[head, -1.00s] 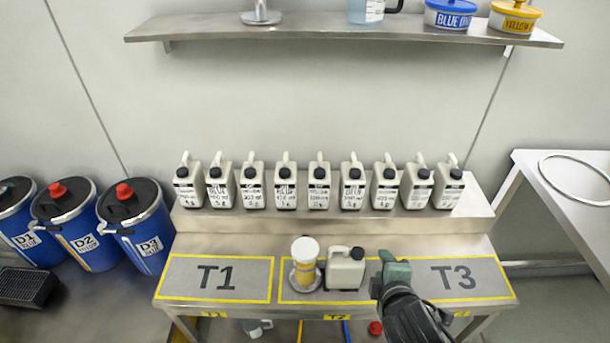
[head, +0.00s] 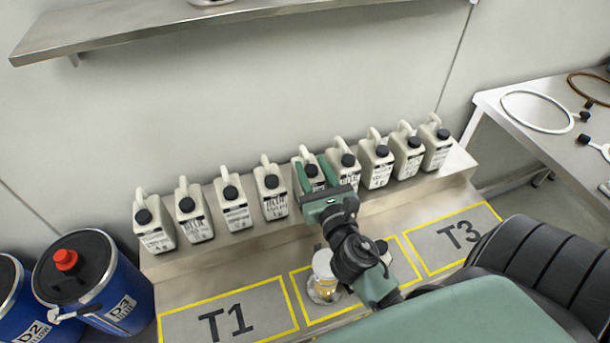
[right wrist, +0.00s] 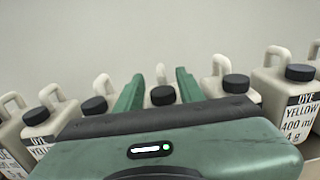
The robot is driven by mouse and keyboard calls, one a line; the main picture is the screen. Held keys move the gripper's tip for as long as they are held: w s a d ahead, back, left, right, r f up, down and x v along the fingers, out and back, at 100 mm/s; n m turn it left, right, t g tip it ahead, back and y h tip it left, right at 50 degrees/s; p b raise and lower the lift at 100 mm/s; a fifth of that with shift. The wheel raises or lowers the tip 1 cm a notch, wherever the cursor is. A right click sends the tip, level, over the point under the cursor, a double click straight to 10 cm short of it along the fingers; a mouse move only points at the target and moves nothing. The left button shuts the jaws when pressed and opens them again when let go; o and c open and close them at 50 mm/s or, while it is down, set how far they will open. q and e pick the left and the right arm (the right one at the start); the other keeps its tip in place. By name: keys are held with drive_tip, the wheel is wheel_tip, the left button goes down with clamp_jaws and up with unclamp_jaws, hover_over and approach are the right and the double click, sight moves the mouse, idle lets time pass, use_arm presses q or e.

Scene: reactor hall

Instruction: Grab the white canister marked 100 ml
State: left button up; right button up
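Several white canisters with black caps and black-and-white labels stand in a row on the raised ledge. My right gripper (head: 314,172) is open, its green fingers on either side of one canister (head: 309,157) near the middle of the row. In the right wrist view the black cap of this canister (right wrist: 163,95) shows between the two fingertips. Its label is mostly hidden by the gripper, and I cannot read a 100 ml mark on any canister. A canister at the right of the wrist view reads dye yellow, 400 ml (right wrist: 297,122). My left gripper is not in view.
Neighbouring canisters (head: 271,189) (head: 342,162) stand close on both sides. A white-lidded cylinder (head: 323,272) stands on the middle marked area below, beside another canister mostly hidden by my arm. T1 (head: 230,318) and T3 (head: 455,236) look clear. A shelf (head: 150,32) is above.

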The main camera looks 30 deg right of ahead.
sight(303, 147)
drive_tip(key=shift+w+d, duration=0.15)
drive_tip(key=shift+w, duration=0.75)
drive_tip(key=shift+w+d+r+p, duration=0.2)
drive_tip(key=shift+w+p, duration=0.1)
drive_tip(key=shift+w, duration=0.15)
drive_tip(key=shift+w+d+r+p, duration=0.15)
drive_tip(key=shift+w+p, duration=0.1)
drive_tip(key=shift+w, duration=0.15)
drive_tip(key=x, duration=0.2)
drive_tip(key=shift+w+d+f, duration=0.1)
drive_tip(key=shift+w, duration=0.15)
drive_tip(key=shift+w+d+f, duration=0.1)
drive_tip(key=shift+w+f, duration=0.05)
drive_tip(key=shift+w, duration=0.3)
drive_tip(key=shift+s, duration=0.1)
clamp_jaws()
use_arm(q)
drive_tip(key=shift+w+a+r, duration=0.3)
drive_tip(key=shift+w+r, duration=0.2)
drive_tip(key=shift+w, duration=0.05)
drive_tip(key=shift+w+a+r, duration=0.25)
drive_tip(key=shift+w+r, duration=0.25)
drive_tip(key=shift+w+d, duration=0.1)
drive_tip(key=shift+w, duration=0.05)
